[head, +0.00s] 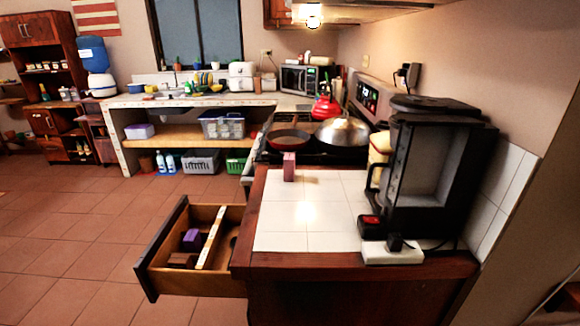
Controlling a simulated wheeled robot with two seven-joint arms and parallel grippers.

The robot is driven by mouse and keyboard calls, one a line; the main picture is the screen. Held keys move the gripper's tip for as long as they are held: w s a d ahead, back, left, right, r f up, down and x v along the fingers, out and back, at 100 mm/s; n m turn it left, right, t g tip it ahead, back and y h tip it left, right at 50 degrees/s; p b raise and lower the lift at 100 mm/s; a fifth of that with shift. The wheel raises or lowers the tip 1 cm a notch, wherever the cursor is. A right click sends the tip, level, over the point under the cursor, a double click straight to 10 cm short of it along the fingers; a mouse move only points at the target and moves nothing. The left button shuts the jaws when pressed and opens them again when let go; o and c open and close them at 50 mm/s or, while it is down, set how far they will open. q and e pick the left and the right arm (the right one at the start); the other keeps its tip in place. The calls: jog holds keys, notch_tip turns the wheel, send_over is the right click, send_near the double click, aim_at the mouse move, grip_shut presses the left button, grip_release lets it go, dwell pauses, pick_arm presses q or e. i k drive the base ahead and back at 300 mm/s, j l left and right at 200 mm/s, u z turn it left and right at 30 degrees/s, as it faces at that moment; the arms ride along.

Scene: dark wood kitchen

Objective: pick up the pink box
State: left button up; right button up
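A small pink box (289,167) stands upright on the white tiled counter (284,241), near its far left edge, close to the stove. Nothing touches it that I can see. Neither of my grippers shows in the head view.
An open drawer (155,248) sticks out to the left below the counter, with a purple block (192,240) and brown blocks inside. A black coffee maker (447,165) stands on the counter's right. A pan (289,139) and a domed lid (342,131) sit behind the box. The middle tiles are clear.

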aim_at(289, 161)
jog(key=j+z, duration=0.1)
jog(key=z, duration=0.4)
jog(key=j+z, duration=0.2)
jog(key=j, duration=0.3)
jog(key=j+z, duration=0.2)
jog(key=j, duration=0.25)
jog(key=k+j+z, duration=0.15)
jog(key=j, duration=0.35)
jog(key=j+z, duration=0.2)
jog(key=j, duration=0.25)
jog(key=k+j+z, duration=0.2)
jog(key=j, duration=0.25)
jog(key=k+j, duration=0.15)
jog(key=j, duration=0.3)
jog(key=k+j, duration=0.1)
jog(key=j, duration=0.3)
jog(key=k+j, duration=0.15)
jog(key=j, duration=0.3)
